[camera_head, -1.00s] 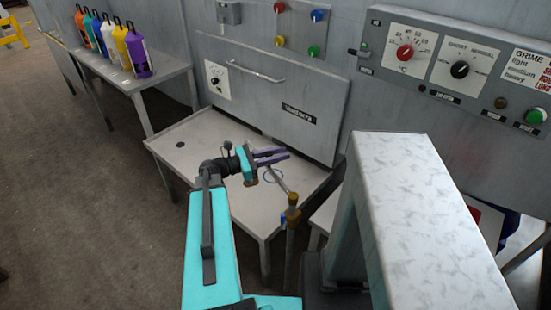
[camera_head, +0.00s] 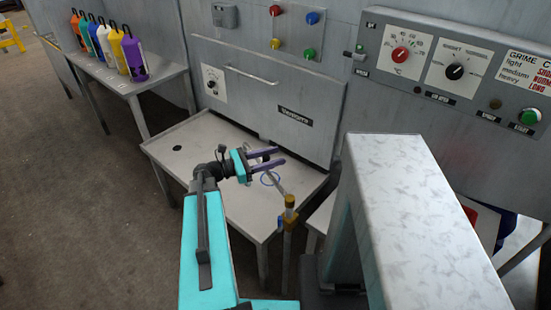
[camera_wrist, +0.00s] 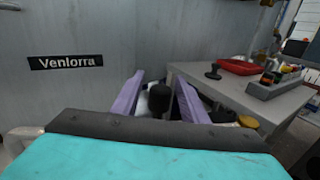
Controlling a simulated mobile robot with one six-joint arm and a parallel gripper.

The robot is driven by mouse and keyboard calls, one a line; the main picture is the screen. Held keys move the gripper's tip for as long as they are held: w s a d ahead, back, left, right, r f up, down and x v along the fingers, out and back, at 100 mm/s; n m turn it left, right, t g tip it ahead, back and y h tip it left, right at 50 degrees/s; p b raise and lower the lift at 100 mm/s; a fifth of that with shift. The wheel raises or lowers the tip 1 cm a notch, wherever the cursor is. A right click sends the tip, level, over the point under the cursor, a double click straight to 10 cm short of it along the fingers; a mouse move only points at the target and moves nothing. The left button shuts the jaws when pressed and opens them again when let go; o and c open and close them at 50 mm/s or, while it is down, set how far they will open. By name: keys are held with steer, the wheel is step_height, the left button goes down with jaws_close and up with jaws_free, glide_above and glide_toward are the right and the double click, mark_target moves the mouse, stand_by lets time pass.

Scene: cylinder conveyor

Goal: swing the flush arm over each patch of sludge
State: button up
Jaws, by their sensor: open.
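The flush arm (camera_head: 279,187) appears as a thin grey rod slanting up and left from a brass-coloured post (camera_head: 290,208) at the front right of the metal table (camera_head: 222,190). A blue ring shows by the rod's upper end. My gripper (camera_head: 281,156) is open above the table, its purple fingers pointing right, just above the rod's upper end. I cannot tell whether they touch. In the wrist view, the open fingers (camera_wrist: 158,80) have a black knob-like thing (camera_wrist: 159,99) showing between them. I make out no clear sludge patch; a small dark round spot (camera_head: 177,148) is at the table's left.
A grey cabinet panel with a handle (camera_head: 250,76) stands behind the table. A pale block-like top (camera_head: 410,200) stands close on the right. Coloured bottles (camera_head: 134,58) line a side table at left. A control panel (camera_head: 455,70) is at right. The wrist view shows another table (camera_wrist: 228,88) with a red tray.

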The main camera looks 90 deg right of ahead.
steer(key=b+v, duration=0.1)
steer(key=v, duration=1.1)
steer(key=shift+w+b, duration=0.3)
steer(key=shift+b, duration=0.05)
steer(key=shift+a, duration=0.1)
stand_by(0.7)
steer(key=w+a+f+t, duration=0.4)
steer(key=w+a+f, duration=0.65)
steer(key=f, duration=0.35)
steer(key=w+a+f+t, duration=0.5)
steer(key=w+a+f, duration=0.55)
steer(key=f, duration=0.25)
steer(key=a+f+m+y, duration=0.1)
steer(key=a+f, duration=0.4)
steer(key=a, duration=0.7)
steer(key=s+a+f+m+t+y, duration=0.1)
steer(key=a+f+y, duration=0.2)
steer(key=a, duration=0.9)
steer(key=a+f+m+t+y, duration=0.1)
steer(key=a+f+m+y, duration=0.1)
steer(key=a+f, duration=0.6)
steer(key=a+y, duration=0.1)
steer(key=a, duration=0.4)
steer(key=shift+s+f, duration=0.25)
steer(key=shift+s, duration=0.05)
